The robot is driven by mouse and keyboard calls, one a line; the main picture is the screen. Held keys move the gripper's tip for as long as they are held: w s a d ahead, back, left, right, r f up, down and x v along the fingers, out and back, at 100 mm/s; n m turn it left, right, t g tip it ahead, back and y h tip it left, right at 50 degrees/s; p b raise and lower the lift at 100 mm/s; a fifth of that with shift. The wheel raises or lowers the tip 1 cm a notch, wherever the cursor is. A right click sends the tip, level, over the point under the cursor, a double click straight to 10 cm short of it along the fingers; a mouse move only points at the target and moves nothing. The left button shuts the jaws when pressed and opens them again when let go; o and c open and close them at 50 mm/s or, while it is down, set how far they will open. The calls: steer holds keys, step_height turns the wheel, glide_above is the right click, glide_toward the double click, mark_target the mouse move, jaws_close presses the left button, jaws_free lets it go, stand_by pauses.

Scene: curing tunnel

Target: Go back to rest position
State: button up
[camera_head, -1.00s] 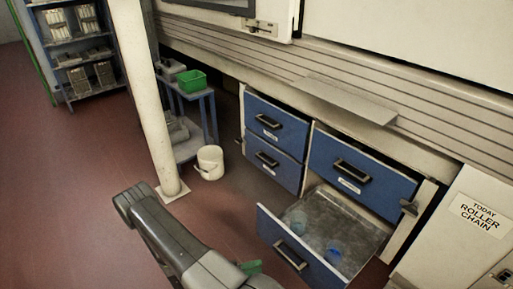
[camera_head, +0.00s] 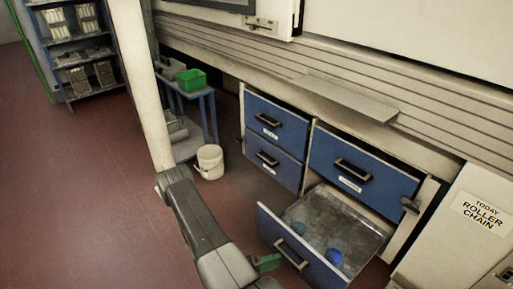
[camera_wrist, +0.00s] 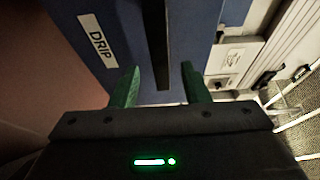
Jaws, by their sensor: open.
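My gripper (camera_wrist: 161,66) is open, with two green fingers and nothing held. In the wrist view it faces a blue drawer front (camera_wrist: 205,30) with a label reading DRIP (camera_wrist: 97,40). A dark bar handle (camera_wrist: 162,45) runs through the gap between the fingers as seen; I cannot tell how deep it sits. In the head view, a green finger (camera_head: 268,263) shows just left of the handle (camera_head: 291,252) of the open lower right drawer (camera_head: 330,275). Most of the gripper is hidden there behind my arm.
The red floor at left is clear.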

mark_target(285, 257)
steer(key=shift+b+x, duration=0.55)
steer(key=shift+x, duration=2.1)
steer(key=shift+d, duration=0.1)
steer(key=shift+w+d, duration=0.3)
